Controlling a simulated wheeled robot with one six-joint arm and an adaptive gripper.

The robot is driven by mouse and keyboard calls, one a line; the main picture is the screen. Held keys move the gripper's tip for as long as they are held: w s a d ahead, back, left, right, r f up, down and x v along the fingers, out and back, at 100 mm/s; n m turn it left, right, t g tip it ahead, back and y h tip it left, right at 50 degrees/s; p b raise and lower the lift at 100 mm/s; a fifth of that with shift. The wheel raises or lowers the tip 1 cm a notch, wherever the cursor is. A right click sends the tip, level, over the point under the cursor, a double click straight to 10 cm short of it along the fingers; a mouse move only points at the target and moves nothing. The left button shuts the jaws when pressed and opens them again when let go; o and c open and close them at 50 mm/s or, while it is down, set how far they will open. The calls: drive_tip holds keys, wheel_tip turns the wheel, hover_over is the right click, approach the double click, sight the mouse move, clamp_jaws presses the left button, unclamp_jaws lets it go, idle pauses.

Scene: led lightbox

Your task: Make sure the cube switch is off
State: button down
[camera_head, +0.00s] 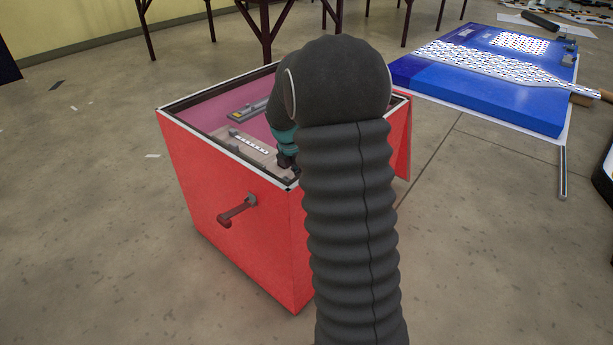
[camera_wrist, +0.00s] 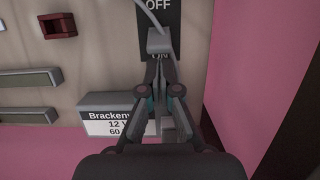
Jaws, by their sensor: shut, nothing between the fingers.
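The switch is in the wrist view: a black plate (camera_wrist: 177,16) marked OFF at the top and ON lower down, with a grey lever (camera_wrist: 158,41) between the words, close above the partly covered ON. I cannot tell for sure which way the lever is set. My gripper (camera_wrist: 161,63) is shut and empty, its fingertips over the ON mark just below the lever. I cannot tell whether they touch it. In the head view my gripper (camera_head: 287,162) reaches into the open red box (camera_head: 240,220), and my arm hides the switch.
Beside the switch are a label block (camera_wrist: 107,117) reading "Bracken...", a dark red part (camera_wrist: 58,26) and grey bars (camera_wrist: 28,79). A pink wall (camera_wrist: 245,55) stands close on the right. A red handle (camera_head: 236,212) sticks out of the box front. A blue panel (camera_head: 480,85) lies behind right.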

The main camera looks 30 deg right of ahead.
drive_tip(key=shift+d, duration=0.15)
idle(0.5)
drive_tip(key=shift+w+d+p, duration=0.3)
drive_tip(key=shift+d+p, duration=0.35)
drive_tip(key=shift+d, duration=0.35)
drive_tip(key=shift+s+a+f, duration=0.2)
drive_tip(key=shift+a, duration=0.45)
drive_tip(key=d+p+v, duration=0.1)
drive_tip(key=p+v, duration=0.4)
drive_tip(key=v, duration=0.2)
drive_tip(key=shift+w+d+r, duration=0.3)
drive_tip(key=shift+w+d, duration=0.1)
